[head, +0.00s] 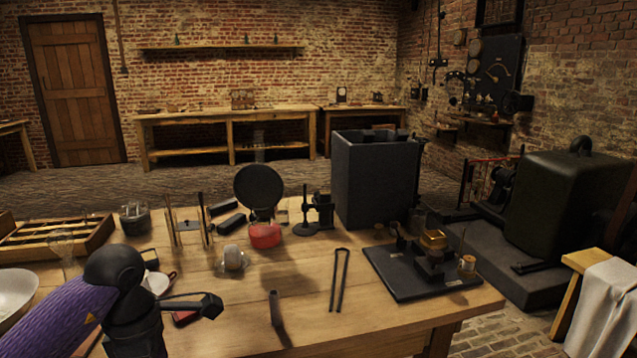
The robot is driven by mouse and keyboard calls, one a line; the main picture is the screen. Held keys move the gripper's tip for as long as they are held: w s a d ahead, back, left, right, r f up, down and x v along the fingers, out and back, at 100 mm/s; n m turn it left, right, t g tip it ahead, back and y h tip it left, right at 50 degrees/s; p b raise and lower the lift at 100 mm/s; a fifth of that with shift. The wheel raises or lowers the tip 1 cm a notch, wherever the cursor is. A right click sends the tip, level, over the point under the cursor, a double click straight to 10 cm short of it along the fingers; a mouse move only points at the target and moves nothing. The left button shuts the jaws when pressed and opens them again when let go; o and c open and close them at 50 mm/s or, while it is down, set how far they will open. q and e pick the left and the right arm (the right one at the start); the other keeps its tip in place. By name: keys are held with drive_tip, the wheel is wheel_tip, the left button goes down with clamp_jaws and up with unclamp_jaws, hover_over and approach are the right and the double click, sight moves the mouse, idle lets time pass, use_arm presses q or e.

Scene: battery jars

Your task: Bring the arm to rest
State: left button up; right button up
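My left arm comes in from the lower left, with a purple upper part and black joints. Its black end (205,305) hangs over the front left of the wooden table (250,335). The fingers are too dark and small to tell whether they are open or shut, and I see nothing clearly held. A small red-edged item (184,318) is partly hidden just below it. My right arm and gripper are not in view.
Near the arm are a white bowl (14,292), a glass (60,246) and a wooden tray (100,232). The front centre is mostly clear.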

use_arm(q)
drive_tip(key=d+f+n+t+h, duration=0.1)
drive_tip(key=d+f+n+h, duration=0.85)
drive_tip(key=d+h, duration=0.3)
wheel_tip(320, 180, down, 9)
drive_tip(key=a+n+t+y, duration=0.1)
drive_tip(key=n+t+y, duration=0.1)
drive_tip(key=n+t, duration=0.9)
drive_tip(key=s+a+f+n+g+y, duration=0.2)
drive_tip(key=s+a+f+n+y, duration=0.3)
drive_tip(key=s+f+n, duration=0.45)
drive_tip(key=s+a+f+n+g+y, duration=0.3)
drive_tip(key=s+a+f+n+y, duration=0.15)
drive_tip(key=s+f+n, duration=0.55)
drive_tip(key=s+f+n+g+y, duration=0.2)
drive_tip(key=s+f+n+g, duration=0.2)
drive_tip(key=s, duration=1.9)
drive_tip(key=n+g, duration=0.3)
drive_tip(key=n, duration=0.1)
drive_tip(key=shift+a+n+g, duration=0.3)
drive_tip(key=shift+a, duration=0.05)
